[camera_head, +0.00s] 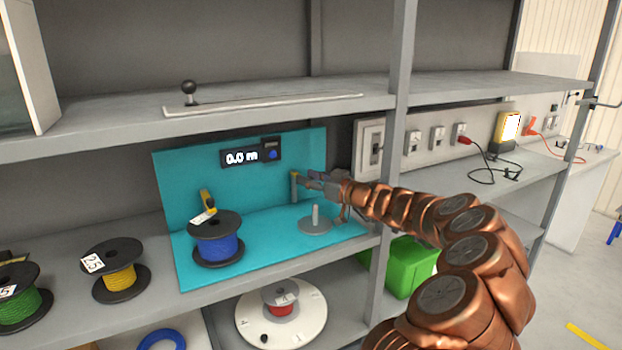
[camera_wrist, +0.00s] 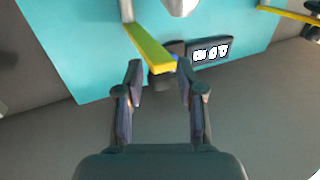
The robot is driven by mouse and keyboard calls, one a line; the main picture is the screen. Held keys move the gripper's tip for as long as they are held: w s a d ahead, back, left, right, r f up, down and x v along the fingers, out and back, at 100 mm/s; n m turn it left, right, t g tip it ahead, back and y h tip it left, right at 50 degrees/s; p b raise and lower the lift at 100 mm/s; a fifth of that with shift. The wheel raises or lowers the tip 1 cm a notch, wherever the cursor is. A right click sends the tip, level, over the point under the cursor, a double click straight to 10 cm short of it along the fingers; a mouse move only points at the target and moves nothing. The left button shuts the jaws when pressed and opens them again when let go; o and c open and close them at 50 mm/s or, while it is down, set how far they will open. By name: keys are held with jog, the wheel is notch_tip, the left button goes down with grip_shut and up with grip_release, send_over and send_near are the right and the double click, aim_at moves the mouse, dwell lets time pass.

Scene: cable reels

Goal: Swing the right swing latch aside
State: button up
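The right swing latch (camera_wrist: 150,47) is a yellow bar in the wrist view. It runs from a grey post at the top down to the space between my fingertips. In the head view this latch (camera_head: 294,187) is a small upright piece at the right of the teal panel (camera_head: 180,185), just left of my fingers. My gripper (camera_head: 308,180) is open; its two fingers (camera_wrist: 160,68) stand apart on either side of the latch's end. Whether either finger touches it, I cannot tell. Another yellow latch (camera_head: 207,200) is at the left, behind the blue reel (camera_head: 218,240).
A black display (camera_head: 240,157) reading 0.0 m is on the panel. A grey disc with a peg (camera_head: 315,222) stands below my gripper. A shelf upright (camera_head: 392,150) is close to my arm. Yellow (camera_head: 118,275) and green (camera_head: 20,300) reels stand at the left.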

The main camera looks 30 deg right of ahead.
grip_shut()
jog(key=shift+d, duration=0.35)
jog(key=shift+a, duration=0.25)
jog(key=shift+a+b, duration=0.15)
jog(key=shift+b, duration=0.3)
